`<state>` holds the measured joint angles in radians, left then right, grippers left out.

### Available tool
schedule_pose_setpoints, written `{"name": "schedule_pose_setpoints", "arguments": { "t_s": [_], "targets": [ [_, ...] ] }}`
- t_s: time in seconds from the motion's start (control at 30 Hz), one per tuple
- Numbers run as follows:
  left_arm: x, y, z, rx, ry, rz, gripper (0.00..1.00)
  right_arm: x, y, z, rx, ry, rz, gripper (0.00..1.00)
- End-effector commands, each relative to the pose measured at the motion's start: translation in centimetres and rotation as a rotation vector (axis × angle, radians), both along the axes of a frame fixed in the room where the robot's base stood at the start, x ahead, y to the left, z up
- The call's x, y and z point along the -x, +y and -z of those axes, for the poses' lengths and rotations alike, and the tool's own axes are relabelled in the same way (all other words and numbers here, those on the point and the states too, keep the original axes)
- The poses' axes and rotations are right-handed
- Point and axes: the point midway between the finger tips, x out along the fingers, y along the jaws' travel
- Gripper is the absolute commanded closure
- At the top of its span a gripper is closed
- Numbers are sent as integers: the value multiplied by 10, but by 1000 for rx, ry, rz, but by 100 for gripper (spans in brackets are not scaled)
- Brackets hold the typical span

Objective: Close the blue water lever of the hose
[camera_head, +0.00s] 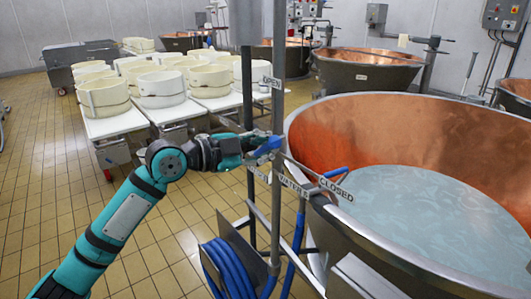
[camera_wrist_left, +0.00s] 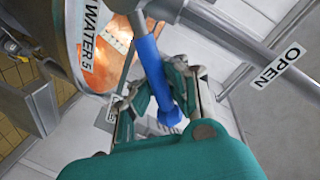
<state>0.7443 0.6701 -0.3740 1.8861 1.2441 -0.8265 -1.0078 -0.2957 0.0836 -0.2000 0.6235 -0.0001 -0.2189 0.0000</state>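The blue water lever (camera_head: 268,146) sits on the grey upright pipe beside the large copper vat. My left gripper (camera_head: 248,148) is at the lever, reaching in from the left. In the left wrist view, the blue lever (camera_wrist_left: 152,68) runs down between the two fingers of my left gripper (camera_wrist_left: 160,92). The fingers lie close on both sides; whether they press on it is hard to tell. My right gripper is not in view.
A coiled blue hose (camera_head: 228,268) hangs low on the pipe stand. The large copper vat (camera_head: 375,130) with pale liquid stands close on the right. White tables with several round cheese moulds (camera_head: 162,88) are at the back left. The tiled floor at left is clear.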

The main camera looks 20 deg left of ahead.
Motion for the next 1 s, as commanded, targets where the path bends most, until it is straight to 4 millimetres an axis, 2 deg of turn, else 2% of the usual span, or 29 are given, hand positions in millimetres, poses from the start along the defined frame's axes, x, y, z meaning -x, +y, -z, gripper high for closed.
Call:
{"name": "schedule_pose_setpoints", "arguments": {
  "t_s": [0.03,0.3,0.7,1.0],
  "targets": [
    [2,-1,10,-45,-20,2,100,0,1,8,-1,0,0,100],
    [8,-9,26,-245,-174,4,100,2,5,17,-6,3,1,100],
    [11,-12,47,-482,-359,6,100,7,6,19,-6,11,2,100],
    [10,-12,56,-568,-427,9,100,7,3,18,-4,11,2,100]
  ]
}}
